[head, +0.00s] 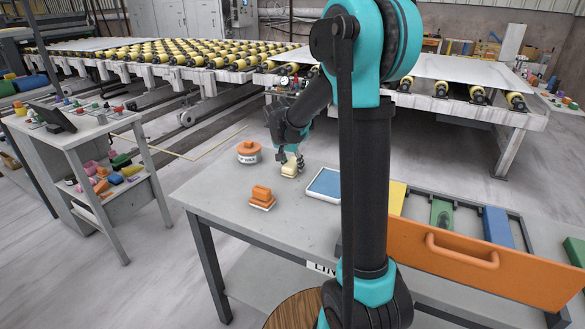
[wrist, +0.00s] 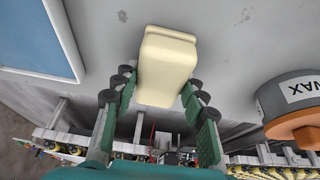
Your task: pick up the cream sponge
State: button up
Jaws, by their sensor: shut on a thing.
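The cream sponge (head: 290,170) is at the far part of the grey table, between the wax tin and the blue-topped tray. In the wrist view the sponge (wrist: 166,68) is a pale rounded block between the green finger pads. My gripper (head: 292,160) comes down on it from above, and its fingers are shut on the sponge. In the wrist view the gripper (wrist: 160,95) has a finger on each side of it. I cannot tell whether the sponge touches the table or is just above it.
The orange-and-grey wax tin (head: 249,152) stands left of the sponge; an orange block on a white base (head: 262,197) is nearer. The blue-topped tray (head: 324,185) lies to the right. An orange-fronted drawer (head: 480,262) stands open at right. The table's left front is clear.

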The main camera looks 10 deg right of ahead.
aim_at(292, 162)
notch_tip(292, 162, up, 20)
dwell(0.6)
